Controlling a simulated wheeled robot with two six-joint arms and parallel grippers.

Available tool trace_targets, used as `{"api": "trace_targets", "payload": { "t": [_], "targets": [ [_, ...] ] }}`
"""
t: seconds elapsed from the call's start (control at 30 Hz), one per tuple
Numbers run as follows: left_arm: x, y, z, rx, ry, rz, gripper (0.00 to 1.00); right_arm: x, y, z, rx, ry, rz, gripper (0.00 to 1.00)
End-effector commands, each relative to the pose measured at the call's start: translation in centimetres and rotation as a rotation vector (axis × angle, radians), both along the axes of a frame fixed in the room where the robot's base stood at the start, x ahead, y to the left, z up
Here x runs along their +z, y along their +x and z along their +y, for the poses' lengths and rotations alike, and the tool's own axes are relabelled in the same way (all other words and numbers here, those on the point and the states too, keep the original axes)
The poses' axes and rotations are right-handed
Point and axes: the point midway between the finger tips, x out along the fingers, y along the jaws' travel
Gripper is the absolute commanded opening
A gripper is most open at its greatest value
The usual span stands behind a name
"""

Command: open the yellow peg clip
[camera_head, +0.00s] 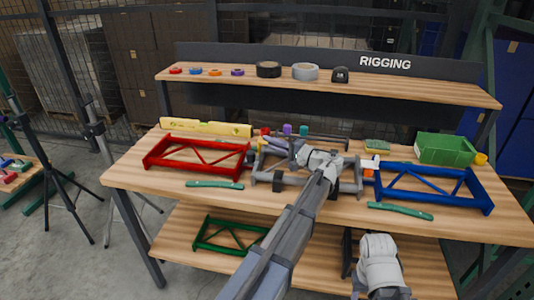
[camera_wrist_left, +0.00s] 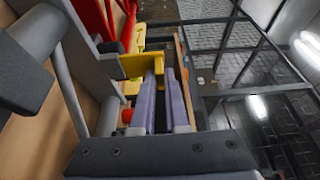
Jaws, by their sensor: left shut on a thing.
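A yellow piece, which looks like the peg clip (camera_wrist_left: 133,66), shows at the tips of my left fingers in the left wrist view. My left gripper (camera_wrist_left: 162,82) has two long grey-purple fingers, shut on that yellow piece with a narrow gap between them. In the head view my left gripper (camera_head: 277,143) reaches over the grey frame (camera_head: 348,183) in the middle of the bench, and its fingers point left. The clip is mostly hidden there. Part of my right arm shows low at the right, below the bench top; its fingers cannot be made out.
A red frame (camera_head: 197,171) stands to the left and a blue frame (camera_head: 430,186) to the right. A yellow level (camera_head: 205,128) lies behind the red frame. A green bin (camera_head: 446,149) is at the right. Green strips (camera_head: 214,185) lie near the front edge.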

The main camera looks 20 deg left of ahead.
Motion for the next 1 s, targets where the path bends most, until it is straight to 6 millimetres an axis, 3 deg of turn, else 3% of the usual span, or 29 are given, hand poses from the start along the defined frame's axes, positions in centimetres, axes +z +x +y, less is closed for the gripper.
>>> {"api": "trace_targets", "payload": {
  "t": [0.03, 0.3, 0.9, 0.93, 1.0],
  "targets": [
    [-1.0, -0.1, -0.1, 0.003, 0.02, 0.007, 0.0, -1.4, 0.0, 0.0, 0.0, 0.0, 0.0, 0.5],
    [-1.0, 0.0, -0.5, 0.003, 0.119, 0.031, 0.0, -3.5, 0.0, 0.0, 0.0, 0.0, 0.0, 0.5],
    [-0.8, 0.0, -0.6, 0.004, 0.153, 0.038, 0.0, -4.0, 0.0, 0.0, 0.0, 0.0, 0.0, 0.5],
    [-0.8, 0.0, -0.6, 0.004, 0.153, 0.038, 0.13, -4.0, 0.0, 0.0, 0.0, 0.0, 0.0, 0.5],
    [-0.8, 0.1, -0.6, 0.004, 0.153, 0.038, 0.21, -4.0, 0.0, 0.0, 0.0, 0.0, 0.0, 0.5]
  ]
}}
